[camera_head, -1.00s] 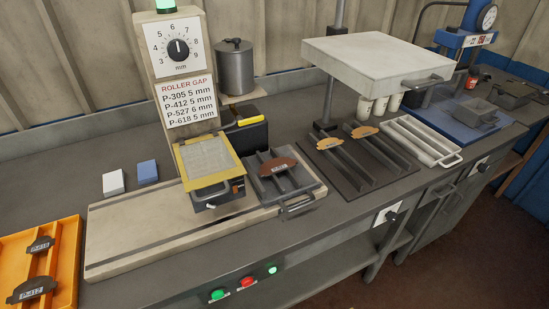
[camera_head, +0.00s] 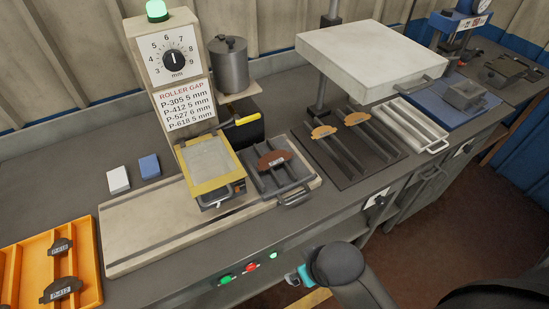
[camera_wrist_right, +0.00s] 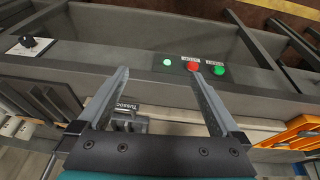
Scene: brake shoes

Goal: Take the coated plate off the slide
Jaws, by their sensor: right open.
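A brown coated plate (camera_head: 273,159) with a small label stands in a dark tray with a front handle (camera_head: 293,197). This tray rests at the right end of the beige slide (camera_head: 160,238), right of the yellow-framed roller unit (camera_head: 209,170). My right gripper (camera_wrist_right: 160,80) is open and empty, seen in the right wrist view in front of the bench's button panel. In the head view my right arm (camera_head: 338,265) comes in at the bottom, in front of the bench and well short of the plate. My left gripper is not in view.
An orange tray (camera_head: 92,262) with dark labelled plates is at the lower left. A dark tray (camera_head: 350,172) with two tan-topped plates lies right of the slide, below a raised white slab (camera_head: 372,58). A pale rack (camera_head: 415,128) stands farther right. Buttons (camera_head: 250,267) line the bench front.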

